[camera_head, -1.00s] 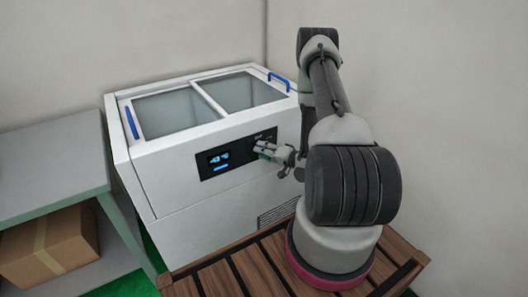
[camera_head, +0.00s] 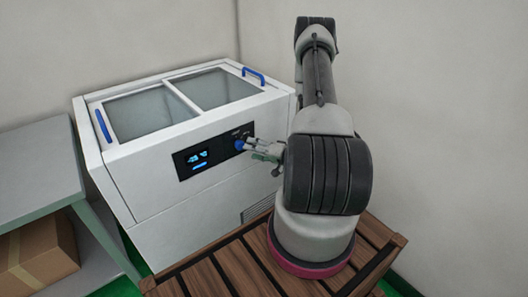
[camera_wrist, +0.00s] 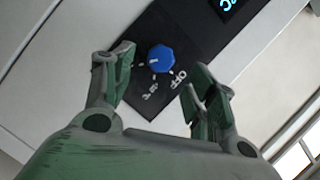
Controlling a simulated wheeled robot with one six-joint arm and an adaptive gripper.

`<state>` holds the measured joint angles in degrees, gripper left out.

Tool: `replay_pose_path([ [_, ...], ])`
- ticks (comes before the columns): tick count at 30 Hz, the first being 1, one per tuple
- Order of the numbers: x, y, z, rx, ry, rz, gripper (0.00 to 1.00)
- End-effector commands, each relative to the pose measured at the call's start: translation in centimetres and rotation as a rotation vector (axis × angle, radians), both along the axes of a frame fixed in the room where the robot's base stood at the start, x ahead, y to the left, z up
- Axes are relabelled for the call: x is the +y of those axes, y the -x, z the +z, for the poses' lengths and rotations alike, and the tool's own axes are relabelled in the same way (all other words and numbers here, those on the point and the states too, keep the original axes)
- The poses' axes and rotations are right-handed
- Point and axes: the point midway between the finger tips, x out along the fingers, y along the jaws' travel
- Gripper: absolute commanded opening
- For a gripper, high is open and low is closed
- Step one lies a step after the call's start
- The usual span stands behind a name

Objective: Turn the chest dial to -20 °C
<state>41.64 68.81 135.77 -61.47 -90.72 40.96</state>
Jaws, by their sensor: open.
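The white chest freezer (camera_head: 160,190) has a black control panel (camera_head: 213,160) on its front. A lit blue display (camera_head: 199,158) on the panel shows digits too small to read surely. The blue dial (camera_head: 240,145) is right of the display, and it also shows in the wrist view (camera_wrist: 160,59), with a pale pointer mark and printed "OFF" beside it. My gripper (camera_head: 256,148) is at the panel's right end, close to the dial. In the wrist view my gripper (camera_wrist: 160,80) is open, with a finger on each side of the dial and gaps to it.
The freezer has two sliding glass lids with blue handles (camera_head: 104,125) on top. A grey shelf (camera_head: 35,165) with a cardboard box (camera_head: 38,255) stands at left. Walls close in behind and to the right.

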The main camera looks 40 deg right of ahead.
Motion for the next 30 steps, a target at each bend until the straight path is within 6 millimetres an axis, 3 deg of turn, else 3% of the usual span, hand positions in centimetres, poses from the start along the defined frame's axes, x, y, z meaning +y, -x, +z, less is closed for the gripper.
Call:
replay_pose_path([
  [4,-1.3,2.9,0.6,0.001,-0.001,-0.005,0.57],
  [10,-2.0,4.9,1.0,0.000,0.000,-0.001,0.57],
  [30,-2.0,5.3,0.9,0.000,0.018,0.007,0.57],
])
